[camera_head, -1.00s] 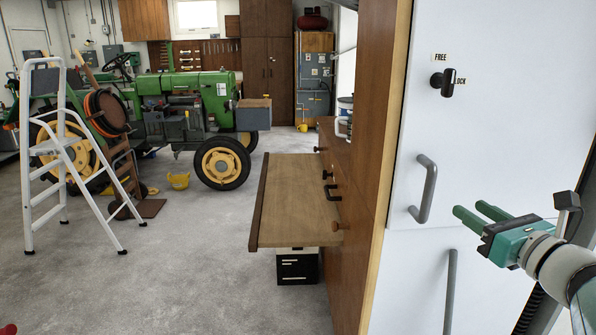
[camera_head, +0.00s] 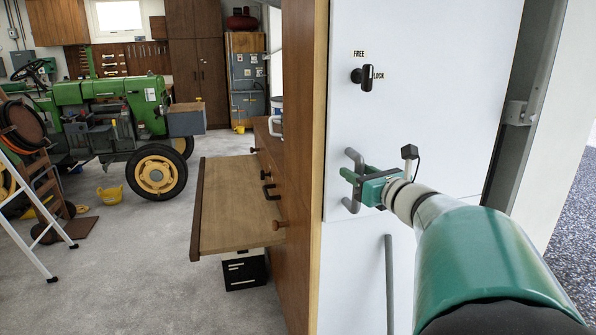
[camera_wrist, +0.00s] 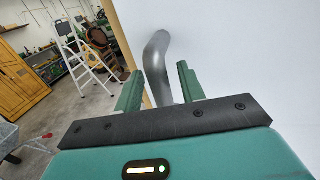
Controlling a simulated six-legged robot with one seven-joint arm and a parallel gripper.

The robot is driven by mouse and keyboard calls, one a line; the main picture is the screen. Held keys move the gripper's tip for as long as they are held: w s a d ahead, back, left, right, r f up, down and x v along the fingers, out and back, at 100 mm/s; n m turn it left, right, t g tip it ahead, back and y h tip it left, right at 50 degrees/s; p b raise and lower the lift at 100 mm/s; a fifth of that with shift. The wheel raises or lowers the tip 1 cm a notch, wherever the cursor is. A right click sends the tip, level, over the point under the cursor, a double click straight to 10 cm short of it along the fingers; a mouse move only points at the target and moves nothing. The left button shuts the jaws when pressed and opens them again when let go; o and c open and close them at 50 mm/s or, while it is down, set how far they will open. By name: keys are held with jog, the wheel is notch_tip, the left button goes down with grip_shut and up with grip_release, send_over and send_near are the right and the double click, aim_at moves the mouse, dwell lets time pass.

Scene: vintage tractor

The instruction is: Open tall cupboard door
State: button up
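The tall cupboard's white upper door (camera_head: 425,80) fills the right of the head view. My gripper (camera_head: 352,176) is at this handle. In the wrist view the handle (camera_wrist: 158,62) stands between the two green fingers of my gripper (camera_wrist: 160,90). The fingers are apart, with a visible gap on each side of the bar. A second, longer grey handle (camera_head: 389,285) is on the lower white door.
A wooden cabinet side (camera_head: 303,160) borders the door at left. A wooden drawer or board (camera_head: 240,205) juts out from it over a black box (camera_head: 245,270).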

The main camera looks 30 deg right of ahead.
grip_shut()
dwell(0.3)
